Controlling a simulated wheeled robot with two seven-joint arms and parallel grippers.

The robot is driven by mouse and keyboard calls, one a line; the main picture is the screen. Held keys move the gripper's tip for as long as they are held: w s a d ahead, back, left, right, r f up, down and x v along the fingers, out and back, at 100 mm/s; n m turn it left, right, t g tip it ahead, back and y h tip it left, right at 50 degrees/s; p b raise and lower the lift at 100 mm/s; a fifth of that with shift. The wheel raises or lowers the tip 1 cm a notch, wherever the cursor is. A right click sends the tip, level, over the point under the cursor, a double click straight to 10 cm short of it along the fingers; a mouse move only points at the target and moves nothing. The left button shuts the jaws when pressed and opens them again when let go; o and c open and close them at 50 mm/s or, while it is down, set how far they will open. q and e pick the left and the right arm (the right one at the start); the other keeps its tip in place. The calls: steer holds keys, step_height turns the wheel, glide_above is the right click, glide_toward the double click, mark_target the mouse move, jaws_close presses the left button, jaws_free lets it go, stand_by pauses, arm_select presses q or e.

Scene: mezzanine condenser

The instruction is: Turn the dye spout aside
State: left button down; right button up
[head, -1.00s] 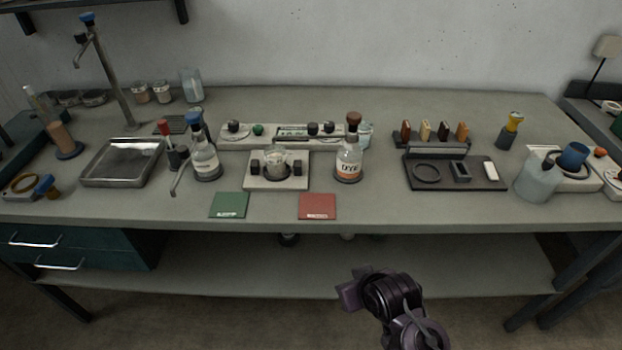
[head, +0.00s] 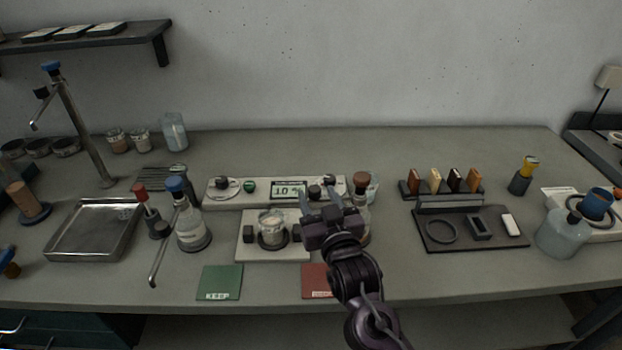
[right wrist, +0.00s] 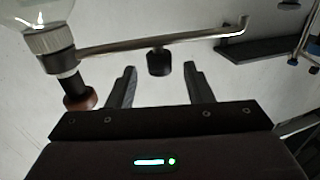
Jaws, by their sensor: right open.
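The dye bottle (head: 364,205) with a brown cap stands right of the beaker (head: 271,224), largely hidden behind my right gripper (head: 321,196). In the right wrist view its glass shows at the top left, with a brown cap (right wrist: 80,100). The dye spout (right wrist: 140,43) is a thin metal tube running from the bottle's collar to a bent tip at the right. A black knob (right wrist: 158,62) sits on the tube. My right gripper (right wrist: 159,72) is open, its two fingers on either side of the knob, not visibly touching it. My left gripper is not in view.
A blue-capped bottle (head: 193,232) with its own spout stands left of the beaker. A control panel (head: 262,188) lies behind. The green KEEP card (head: 219,283) and red card (head: 316,279) lie in front. A black tray (head: 470,240) is at right.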

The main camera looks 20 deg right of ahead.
mark_target(313, 187)
steer(key=w, duration=0.3)
steer(key=shift+w+p, duration=0.15)
steer(key=shift+p, duration=0.15)
steer(key=shift+w+f, duration=0.15)
steer(key=shift+w, duration=0.75)
steer(key=c, duration=0.6)
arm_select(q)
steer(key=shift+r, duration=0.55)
arm_select(e)
jaws_close()
